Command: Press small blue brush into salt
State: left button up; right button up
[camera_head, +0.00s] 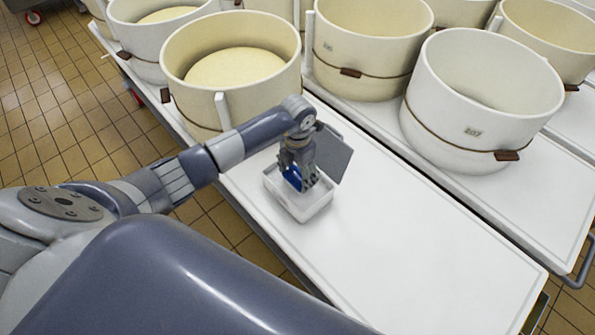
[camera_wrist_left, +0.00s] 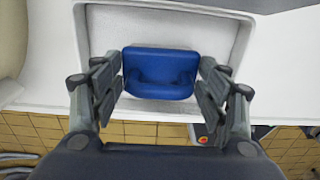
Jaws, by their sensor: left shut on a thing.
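The small blue brush (camera_head: 293,178) is in my left gripper (camera_head: 298,183), over a white open tray (camera_head: 303,212) on the white table. In the left wrist view the brush (camera_wrist_left: 160,72) sits between the two fingers of my left gripper (camera_wrist_left: 160,85), which are shut on it. The tray's walls (camera_wrist_left: 236,50) stand around the brush in that view. The tray's inside looks white; I cannot tell the salt apart from the tray floor. The brush's underside is hidden, so I cannot tell whether it touches the salt. My right gripper is not in view.
A grey panel (camera_head: 332,155) stands upright right behind the tray. A cream round vat (camera_head: 232,70) stands close behind my left forearm, and a white vat (camera_head: 482,100) stands at the right. The white table top (camera_head: 400,250) is clear in front and to the right.

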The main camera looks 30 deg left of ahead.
aim_at(297, 169)
pick_arm(q)
jog(key=shift+r+p, duration=0.55)
jog(key=shift+r, duration=0.35)
notch_tip(297, 169, up, 2)
jog(key=shift+r+p, duration=0.1)
jog(key=shift+p, duration=0.75)
jog(key=shift+r+p, duration=1.15)
jog(key=shift+r, duration=0.3)
jog(key=shift+w, duration=0.1)
